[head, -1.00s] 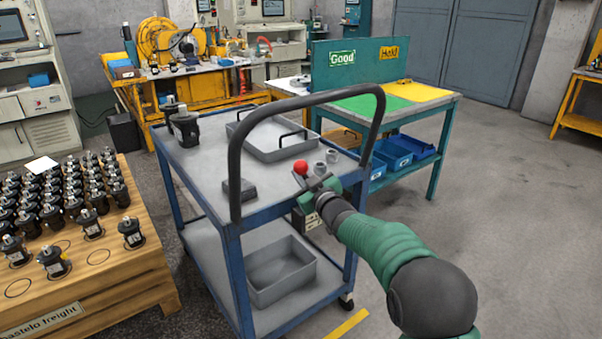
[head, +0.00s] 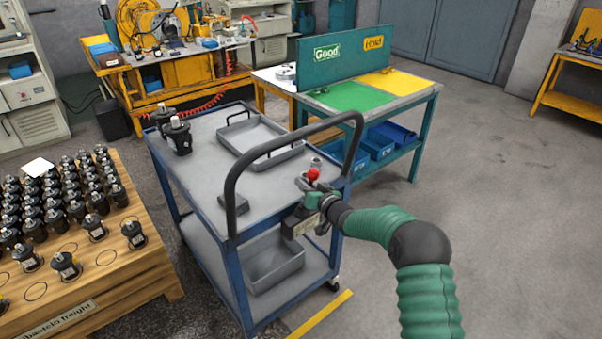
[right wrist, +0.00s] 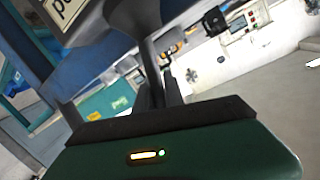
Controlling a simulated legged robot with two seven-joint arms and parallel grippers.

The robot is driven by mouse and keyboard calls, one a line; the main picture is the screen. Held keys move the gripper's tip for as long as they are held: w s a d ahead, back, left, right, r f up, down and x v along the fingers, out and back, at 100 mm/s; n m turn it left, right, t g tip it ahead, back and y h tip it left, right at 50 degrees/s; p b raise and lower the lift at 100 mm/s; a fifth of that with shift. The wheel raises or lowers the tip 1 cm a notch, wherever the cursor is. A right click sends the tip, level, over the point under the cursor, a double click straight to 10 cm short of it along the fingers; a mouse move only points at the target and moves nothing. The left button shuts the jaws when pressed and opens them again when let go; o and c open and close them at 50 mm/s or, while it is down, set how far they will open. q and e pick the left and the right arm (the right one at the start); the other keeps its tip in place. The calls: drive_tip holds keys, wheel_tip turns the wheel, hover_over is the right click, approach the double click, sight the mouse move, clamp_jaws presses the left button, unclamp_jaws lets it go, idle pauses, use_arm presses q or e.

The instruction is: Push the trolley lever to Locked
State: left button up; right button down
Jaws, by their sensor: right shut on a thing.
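The blue trolley (head: 236,262) stands in the middle of the head view, with a dark push handle (head: 232,175) arching over its near side. The trolley lever (head: 313,174) has a red ball knob and stands at the near edge, inside the handle's arch. My right gripper (head: 310,192) is shut on the lever just below the knob. In the right wrist view a dark rod (right wrist: 149,55) runs into the closed fingers (right wrist: 160,93). A small label plate (head: 299,226) sits below the gripper, too small to read. My left gripper is out of view.
The trolley top carries a grey tray (head: 233,131), black motors (head: 178,137) and a dark block (head: 236,203). A wooden pallet (head: 110,280) with several motors stands left. A green and yellow table (head: 350,97) stands behind right. Floor to the right is clear.

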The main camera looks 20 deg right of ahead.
drive_tip(key=shift+w+d+f+m+p, duration=0.1)
drive_tip(key=shift+d+f+m+p, duration=0.05)
drive_tip(key=shift+d+m+p, duration=0.4)
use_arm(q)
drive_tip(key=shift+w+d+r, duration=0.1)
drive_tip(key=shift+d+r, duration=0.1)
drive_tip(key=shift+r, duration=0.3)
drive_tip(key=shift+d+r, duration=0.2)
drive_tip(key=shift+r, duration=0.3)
use_arm(e)
drive_tip(key=shift+a, duration=0.1)
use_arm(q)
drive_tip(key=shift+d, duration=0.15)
use_arm(e)
drive_tip(key=c, duration=1.4)
unclamp_jaws()
drive_tip(key=shift+f, duration=0.1)
drive_tip(key=shift+c, duration=0.2)
drive_tip(key=shift+s, duration=0.35)
use_arm(q)
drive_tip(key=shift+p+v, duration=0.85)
drive_tip(key=shift+p, duration=0.1)
use_arm(e)
drive_tip(key=d+v, duration=0.1)
drive_tip(key=v, duration=1.5)
